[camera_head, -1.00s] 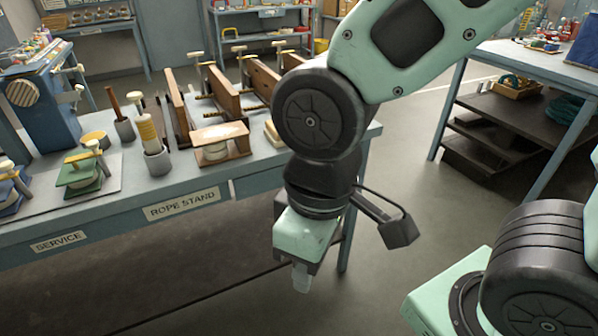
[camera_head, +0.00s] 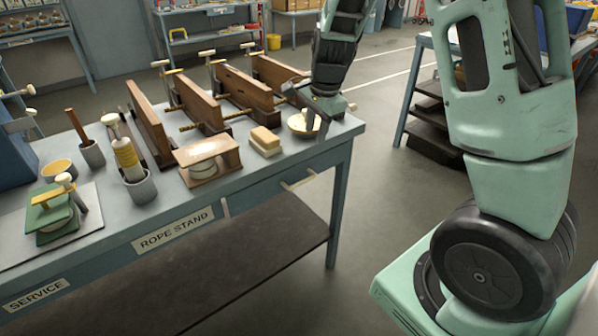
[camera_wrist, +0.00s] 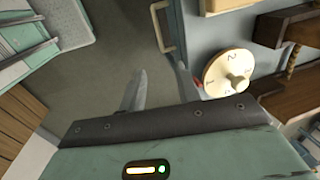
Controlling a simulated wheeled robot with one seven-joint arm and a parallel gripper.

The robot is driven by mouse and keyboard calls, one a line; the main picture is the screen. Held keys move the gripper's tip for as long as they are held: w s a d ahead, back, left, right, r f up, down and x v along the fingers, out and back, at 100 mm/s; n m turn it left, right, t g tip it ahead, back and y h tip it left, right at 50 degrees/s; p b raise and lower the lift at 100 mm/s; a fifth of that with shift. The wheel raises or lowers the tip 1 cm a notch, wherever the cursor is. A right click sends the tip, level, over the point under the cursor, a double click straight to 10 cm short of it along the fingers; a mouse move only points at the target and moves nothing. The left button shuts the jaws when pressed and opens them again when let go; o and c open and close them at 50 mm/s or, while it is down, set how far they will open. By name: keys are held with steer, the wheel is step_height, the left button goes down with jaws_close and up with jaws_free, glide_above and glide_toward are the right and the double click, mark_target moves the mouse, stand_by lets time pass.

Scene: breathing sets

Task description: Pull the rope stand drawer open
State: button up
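The rope stand is the grey-blue bench with the ROPE STAND label (camera_head: 172,230). Its drawer is shut, its front flush with the bench edge. The drawer's pale bar handle (camera_head: 298,181) is right of the label; it also shows at the top of the wrist view (camera_wrist: 162,27). My gripper (camera_wrist: 161,88) appears open and empty in the wrist view, its fingers apart. The handle is beyond the fingertips and not between them.
A cream numbered dial (camera_wrist: 228,72) stands on the bench close to my gripper. The floor before the drawer is clear.

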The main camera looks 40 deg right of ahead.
mark_target(306, 179)
steer(key=w+f, duration=0.1)
steer(key=f, duration=0.4)
steer(key=w+f, duration=0.1)
steer(key=f, duration=0.5)
steer(key=w+f, duration=0.1)
steer(key=f, duration=0.4)
steer(key=shift+w+a+f+b, duration=0.1)
steer(key=shift+f+b, duration=0.2)
steer(key=shift+f, duration=0.1)
jaws_close()
